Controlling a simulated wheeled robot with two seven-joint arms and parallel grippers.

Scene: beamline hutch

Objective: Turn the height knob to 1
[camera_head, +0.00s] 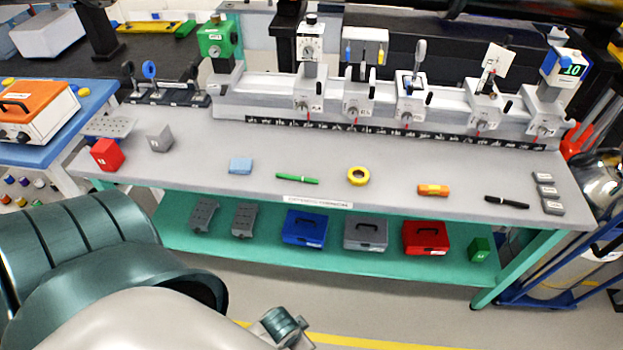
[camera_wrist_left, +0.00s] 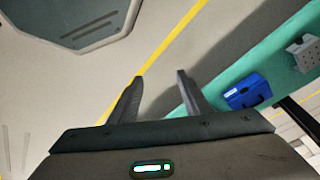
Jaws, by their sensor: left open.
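The optical rail (camera_head: 380,105) runs along the back of the bench and carries several holders with small round knobs on their carriages. One tall holder (camera_head: 310,50) at the left of the rail has a dial-like face and a dark knob on top. The labels are too small to tell which knob is the height knob. My left gripper (camera_wrist_left: 159,76) shows in the left wrist view, open and empty, with its two dark fingers apart over the floor. It is away from the rail and its knobs. My right gripper is not in view.
The grey bench top (camera_head: 300,215) holds a red block (camera_head: 107,154), a grey block (camera_head: 159,137), a blue cloth-like piece (camera_head: 240,166), yellow tape (camera_head: 358,176) and pens. The green lower shelf (camera_head: 375,268) carries several cases. The floor in front is clear.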

